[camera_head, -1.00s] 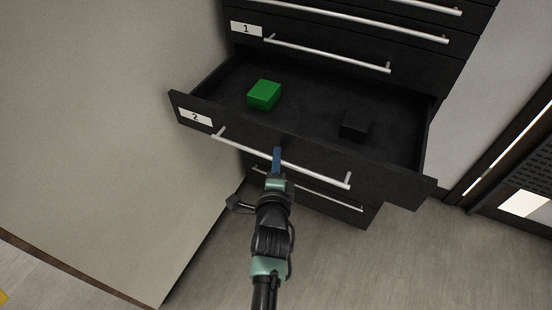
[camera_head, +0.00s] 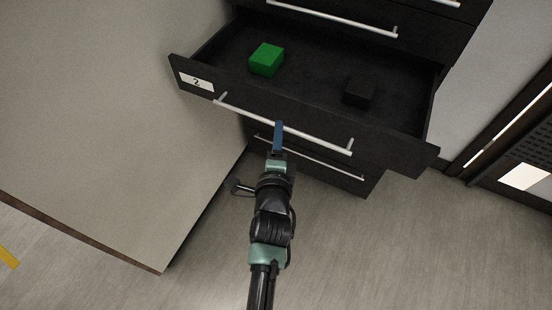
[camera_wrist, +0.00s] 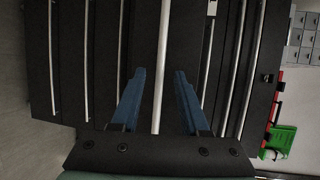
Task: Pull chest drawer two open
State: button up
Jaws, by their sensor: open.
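Drawer two (camera_head: 393,138) of the black chest stands pulled out, with its inside showing in the head view. Its front carries a white label "2" (camera_head: 197,82) and a long silver bar handle (camera_head: 318,139). A green block (camera_head: 267,59) and a black block (camera_head: 359,92) lie inside. My gripper (camera_head: 278,136) is at the middle of the handle. In the wrist view my gripper (camera_wrist: 160,98) is open, with one blue finger on each side of the handle bar (camera_wrist: 162,60); I cannot tell whether either finger touches it.
A closed drawer with a bar handle (camera_head: 335,17) is above, and another handle (camera_head: 310,158) shows below. A large pale panel (camera_head: 95,120) stands at the left. The floor (camera_head: 400,250) in front is clear. A dark unit (camera_head: 530,150) is at the right.

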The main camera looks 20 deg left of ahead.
jog(key=v, duration=0.8)
jog(key=shift+s+b, duration=0.3)
jog(key=shift+d+r, duration=0.15)
jog(key=w+d+r+n+t+p, duration=0.1)
jog(key=w+d+r+n+t, duration=0.15)
jog(key=r, duration=0.85)
jog(key=w+d+r+n+t+h, duration=0.1)
jog(key=w+r+n+t, duration=0.15)
jog(key=r, duration=0.85)
jog(key=w+d+r+n+t+p, duration=0.1)
jog(key=w+d+r+n, duration=0.15)
jog(key=r, duration=0.75)
jog(key=s+d+r+n+t+h, duration=0.1)
jog(key=s+r, duration=0.3)
jog(key=r, duration=0.5)
jog(key=s+d+r+n+t+h+p, duration=0.1)
jog(key=s+d+r+n+t+h, duration=0.1)
jog(key=r, duration=0.6)
jog(key=s+d+r+n+t+h, duration=0.1)
jog(key=s+d+r+n+t, duration=0.2)
jog(key=r, duration=0.6)
jog(key=s+d+n, duration=0.1)
jog(key=s+d, duration=0.1)
jog(key=s, duration=0.1)
jog(key=shift+r+h+p, duration=0.35)
jog(key=shift+r+h, duration=0.05)
jog(key=shift+w+d, duration=0.1)
